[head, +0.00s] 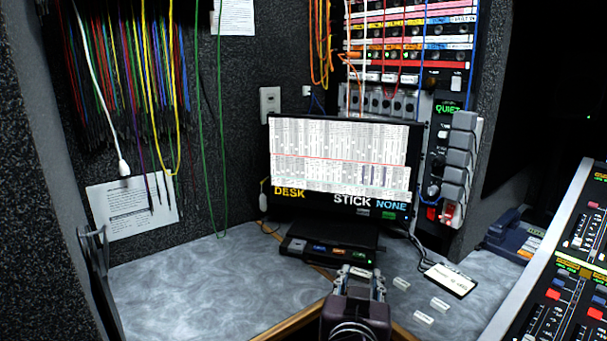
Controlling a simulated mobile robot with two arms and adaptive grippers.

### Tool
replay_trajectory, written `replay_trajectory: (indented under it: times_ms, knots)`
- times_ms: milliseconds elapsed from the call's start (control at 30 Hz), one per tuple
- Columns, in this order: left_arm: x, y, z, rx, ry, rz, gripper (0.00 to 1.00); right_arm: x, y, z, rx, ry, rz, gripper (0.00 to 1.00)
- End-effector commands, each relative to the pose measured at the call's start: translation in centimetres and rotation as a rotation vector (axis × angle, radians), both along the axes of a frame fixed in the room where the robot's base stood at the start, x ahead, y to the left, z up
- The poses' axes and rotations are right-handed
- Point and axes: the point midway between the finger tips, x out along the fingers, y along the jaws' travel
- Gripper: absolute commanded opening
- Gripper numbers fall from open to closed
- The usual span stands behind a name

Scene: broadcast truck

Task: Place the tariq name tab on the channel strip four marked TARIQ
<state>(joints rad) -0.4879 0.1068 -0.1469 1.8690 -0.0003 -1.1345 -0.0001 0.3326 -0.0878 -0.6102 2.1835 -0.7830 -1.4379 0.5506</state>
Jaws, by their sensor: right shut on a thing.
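My right gripper (361,273) is over the worktop in front of the small black box. It is shut on a small pale thing that looks like a name tab; its lettering cannot be read. No strip marked TARIQ can be made out. My left gripper is not in view.
A monitor (340,160) stands at the back of the grey worktop (190,290), with a black box (328,252) before it. Cables hang at the back left. The worktop's left part is clear.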

Motion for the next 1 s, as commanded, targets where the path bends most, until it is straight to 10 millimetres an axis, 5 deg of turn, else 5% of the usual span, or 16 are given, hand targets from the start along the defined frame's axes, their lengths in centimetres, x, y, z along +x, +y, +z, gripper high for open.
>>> replay_trajectory:
  times_ms: [200,500,667,1000]
  knots:
    - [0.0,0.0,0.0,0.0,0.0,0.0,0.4,-4.7,2.8,1.9,-0.01,-0.016,0.182,0.19]
    - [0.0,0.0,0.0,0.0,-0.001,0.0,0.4,-6.3,3.7,2.5,-0.016,-0.024,0.242,0.19]
    - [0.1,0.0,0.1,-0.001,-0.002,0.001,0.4,-4.1,2.6,1.7,-0.013,-0.011,0.163,0.19]
    - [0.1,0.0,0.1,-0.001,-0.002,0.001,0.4,5.1,-4.0,-2.3,-0.002,0.004,-0.218,0.19]
